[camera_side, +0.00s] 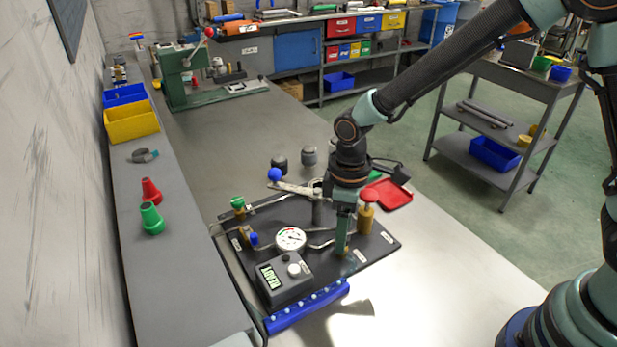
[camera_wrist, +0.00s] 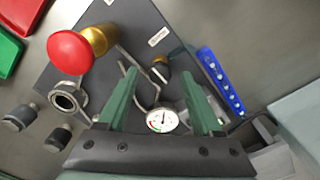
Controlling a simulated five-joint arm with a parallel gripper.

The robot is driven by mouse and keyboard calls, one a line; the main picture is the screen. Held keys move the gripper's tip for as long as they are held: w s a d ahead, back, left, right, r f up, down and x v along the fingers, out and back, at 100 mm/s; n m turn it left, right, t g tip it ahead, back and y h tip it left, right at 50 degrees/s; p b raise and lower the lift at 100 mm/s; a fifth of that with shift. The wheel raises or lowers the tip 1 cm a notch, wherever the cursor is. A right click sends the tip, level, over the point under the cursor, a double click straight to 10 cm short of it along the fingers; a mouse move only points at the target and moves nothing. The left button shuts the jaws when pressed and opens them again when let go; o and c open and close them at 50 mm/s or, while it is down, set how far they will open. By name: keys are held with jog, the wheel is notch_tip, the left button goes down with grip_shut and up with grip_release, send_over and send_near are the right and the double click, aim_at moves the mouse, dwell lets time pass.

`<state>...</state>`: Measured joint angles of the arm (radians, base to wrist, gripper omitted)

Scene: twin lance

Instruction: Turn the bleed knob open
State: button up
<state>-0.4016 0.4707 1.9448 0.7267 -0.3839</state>
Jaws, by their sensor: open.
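My gripper (camera_side: 343,246) points straight down over the front right part of the dark panel (camera_side: 372,256). In the wrist view my gripper (camera_wrist: 159,73) has its two green fingers spread apart, with nothing held. A small dark knob on a brass body (camera_wrist: 160,70) shows between the fingertips, apart from both. It is probably the bleed knob, though its label cannot be read. In the side view the fingers mostly hide it. A white dial gauge (camera_side: 291,238) stands left of the gripper, and it also shows in the wrist view (camera_wrist: 162,120).
A red mushroom knob on brass (camera_side: 369,196) rises close behind my gripper. A blue-ball lever (camera_side: 275,175), green knob (camera_side: 237,202) and blue knob (camera_side: 253,239) stand further left. A display box (camera_side: 284,278) and blue manifold (camera_side: 307,307) lie in front. The bench to the right is clear.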

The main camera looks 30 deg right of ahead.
jog(key=shift+f, duration=0.3)
grip_shut()
